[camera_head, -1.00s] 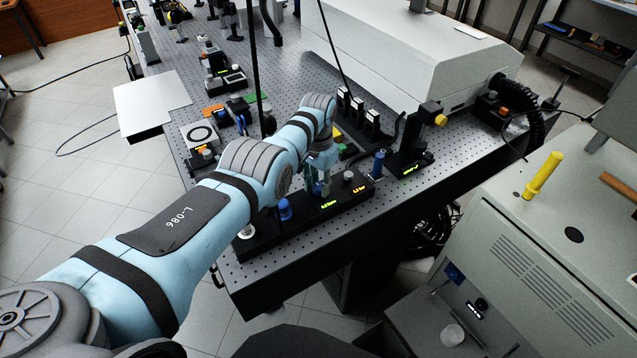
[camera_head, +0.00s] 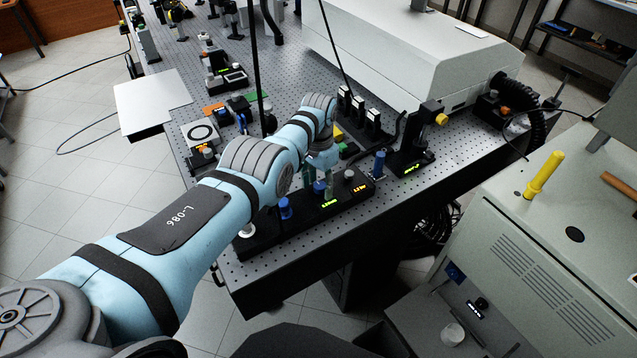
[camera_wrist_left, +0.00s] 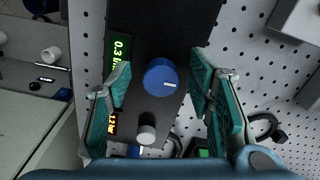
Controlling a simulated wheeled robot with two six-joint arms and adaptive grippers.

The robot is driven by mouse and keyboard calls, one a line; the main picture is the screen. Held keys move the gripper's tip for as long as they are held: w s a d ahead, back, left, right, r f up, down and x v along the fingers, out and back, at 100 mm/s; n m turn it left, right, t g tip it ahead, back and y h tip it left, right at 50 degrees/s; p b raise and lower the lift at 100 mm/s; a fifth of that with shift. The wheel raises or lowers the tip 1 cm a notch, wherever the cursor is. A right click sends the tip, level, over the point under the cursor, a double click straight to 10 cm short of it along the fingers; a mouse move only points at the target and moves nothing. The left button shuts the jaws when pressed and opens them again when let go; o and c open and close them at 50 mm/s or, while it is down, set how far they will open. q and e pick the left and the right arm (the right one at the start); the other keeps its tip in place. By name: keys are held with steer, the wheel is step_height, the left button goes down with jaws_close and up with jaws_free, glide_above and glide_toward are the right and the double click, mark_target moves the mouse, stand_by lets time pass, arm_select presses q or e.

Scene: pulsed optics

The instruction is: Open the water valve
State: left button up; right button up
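A long black panel (camera_head: 265,238) lies along the front edge of the optical table. A blue round knob (camera_head: 319,187), which may be the water valve, stands on it beside a green display. My left gripper (camera_head: 318,177) is just above this knob. Its teal fingers (camera_wrist_left: 160,88) stand open on either side of it, with gaps. My right gripper is not in view.
Another blue knob (camera_head: 285,208) and a grey knob (camera_head: 349,175) flank it on the panel. A blue post (camera_head: 379,163) stands to the right. A large white housing (camera_head: 405,55) fills the back right. A grey cabinet (camera_head: 560,260) stands at the right.

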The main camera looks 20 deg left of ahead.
mark_target(319, 186)
arm_select(q)
steer(key=shift+w+r, duration=0.1)
steer(key=shift+r, duration=0.1)
step_height(319, 186, up, 12)
steer(key=shift+f, duration=0.2)
stand_by(0.3)
